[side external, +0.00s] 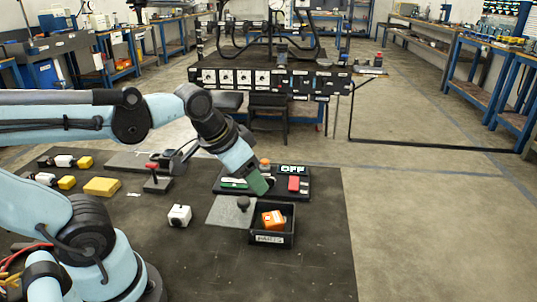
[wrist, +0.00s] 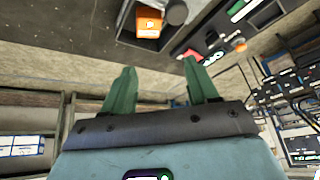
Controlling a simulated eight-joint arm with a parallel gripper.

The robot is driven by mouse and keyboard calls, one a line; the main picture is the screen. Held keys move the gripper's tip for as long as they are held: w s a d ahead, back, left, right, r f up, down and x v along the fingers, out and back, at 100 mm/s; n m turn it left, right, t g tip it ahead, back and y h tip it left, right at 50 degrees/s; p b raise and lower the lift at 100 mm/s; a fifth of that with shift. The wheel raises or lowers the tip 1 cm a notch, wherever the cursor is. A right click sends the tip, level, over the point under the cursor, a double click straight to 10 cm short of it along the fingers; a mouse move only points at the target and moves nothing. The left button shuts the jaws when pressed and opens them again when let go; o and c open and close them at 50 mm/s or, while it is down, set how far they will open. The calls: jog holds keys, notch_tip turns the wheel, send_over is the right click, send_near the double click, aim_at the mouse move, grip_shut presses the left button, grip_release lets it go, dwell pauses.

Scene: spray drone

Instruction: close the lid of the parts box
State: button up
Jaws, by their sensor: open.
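The parts box (side external: 272,239) is a small black open-topped box with a PARTS label on its front. An orange block (side external: 273,219) lies inside it and shows through the open top. The lid (side external: 226,211) is a flat grey plate to the left of the box, with a dark round knob (side external: 243,203) near its right end. My gripper (side external: 262,186) is above and behind the box, tilted down, apart from box and lid. In the wrist view my gripper (wrist: 160,66) has two green fingers spread with nothing between them; the orange block (wrist: 149,24) shows beyond them.
A black panel (side external: 303,197) with a lit OFF sign (side external: 292,169) and a red switch (side external: 293,184) stands just behind the box. A white cube (side external: 179,215), a red-handled lever (side external: 156,180) and a yellow block (side external: 102,187) sit left. The mat's front right is clear.

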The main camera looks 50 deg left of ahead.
aim_at(244, 200)
jog(key=a+r+m+g, duration=0.3)
jog(key=a+r+g, duration=0.1)
jog(key=r+g, duration=0.15)
jog(key=shift+w+d+f, duration=0.1)
jog(key=shift+d+f, duration=0.05)
jog(key=shift+f, duration=3.05)
jog(key=shift+w+d+f, duration=0.1)
jog(key=shift+f, duration=3.1)
jog(key=shift+c, duration=0.4)
grip_shut()
